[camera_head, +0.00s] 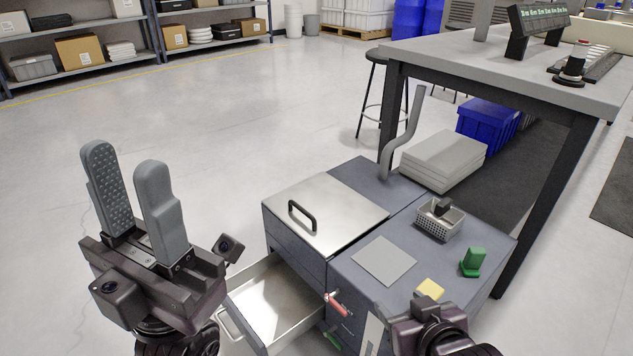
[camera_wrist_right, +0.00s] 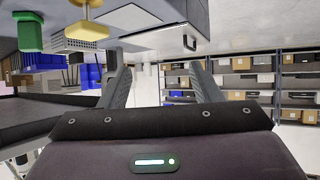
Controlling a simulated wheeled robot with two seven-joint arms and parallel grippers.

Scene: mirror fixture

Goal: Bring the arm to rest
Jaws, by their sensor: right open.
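In the head view my left gripper (camera_head: 126,160) is raised at the left, its two grey padded fingers apart with nothing between them. My right gripper shows only in part at the bottom, just in front of the workstation's near right edge (camera_head: 432,330). In the right wrist view its fingers (camera_wrist_right: 158,82) are apart and the gap is empty. The grey-blue workstation (camera_head: 350,262) has a metal lid with a black handle (camera_head: 302,216) and an open, empty-looking drawer (camera_head: 272,300) below it.
On the workstation top are a grey square plate (camera_head: 384,261), a perforated metal basket (camera_head: 440,228) with a black item, a green block (camera_head: 472,262) and a yellow pad (camera_head: 430,288). A red-handled part (camera_head: 337,303) sits on the front. Open floor lies behind my left gripper.

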